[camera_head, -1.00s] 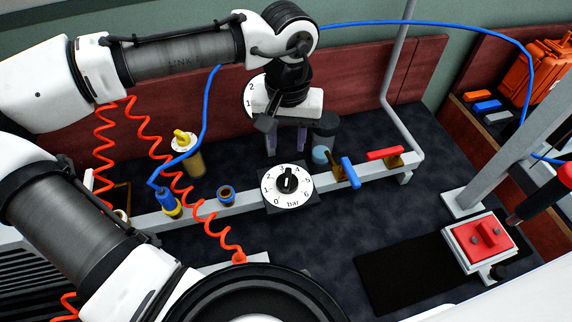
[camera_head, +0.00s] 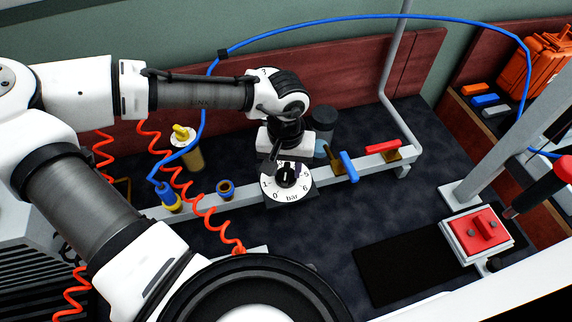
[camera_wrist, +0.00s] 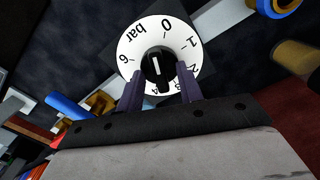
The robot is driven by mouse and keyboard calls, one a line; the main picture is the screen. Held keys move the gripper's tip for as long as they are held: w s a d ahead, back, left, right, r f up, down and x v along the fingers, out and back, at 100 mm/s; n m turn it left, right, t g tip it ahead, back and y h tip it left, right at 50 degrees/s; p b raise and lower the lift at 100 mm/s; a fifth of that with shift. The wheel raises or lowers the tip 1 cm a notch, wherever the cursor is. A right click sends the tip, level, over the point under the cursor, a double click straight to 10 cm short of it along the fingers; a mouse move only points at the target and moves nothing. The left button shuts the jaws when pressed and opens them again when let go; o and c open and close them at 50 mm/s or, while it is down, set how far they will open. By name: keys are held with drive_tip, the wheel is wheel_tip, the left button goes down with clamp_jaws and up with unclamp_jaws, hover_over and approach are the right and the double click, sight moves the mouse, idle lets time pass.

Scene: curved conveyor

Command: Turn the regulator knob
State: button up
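The regulator knob (camera_head: 286,177) is black, in the middle of a round white dial (camera_head: 288,193) marked in bar. In the wrist view the knob (camera_wrist: 157,68) sits between the fingertips of my gripper (camera_wrist: 159,76), with a finger on each side of its lower part. The fingers are apart and my gripper is open; small gaps seem to show beside the knob. In the head view my gripper (camera_head: 284,164) is just above and behind the dial, covering its far numbers. Whether the fingers touch the knob cannot be told.
The dial is on a grey rail (camera_head: 325,172). A blue-handled valve (camera_head: 349,167) and a red-handled valve (camera_head: 383,149) stand to its right. A brass ring fitting (camera_head: 226,189) and a blue hose connector (camera_head: 165,196) are to its left. A dark cylinder (camera_head: 323,119) stands behind.

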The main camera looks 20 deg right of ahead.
clamp_jaws()
drive_tip(key=shift+m, duration=0.3)
drive_tip(key=m+p, duration=0.2)
drive_tip(key=m, duration=0.1)
drive_tip(key=shift+r, duration=0.1)
drive_tip(key=m+p, duration=0.1)
drive_tip(key=m, duration=0.4)
drive_tip(key=shift+m, duration=0.4)
drive_tip(key=m, duration=0.6)
drive_tip(key=shift+b, duration=0.3)
drive_tip(key=m+b, duration=0.1)
drive_tip(key=m, duration=0.5)
drive_tip(key=shift+m+b, duration=0.4)
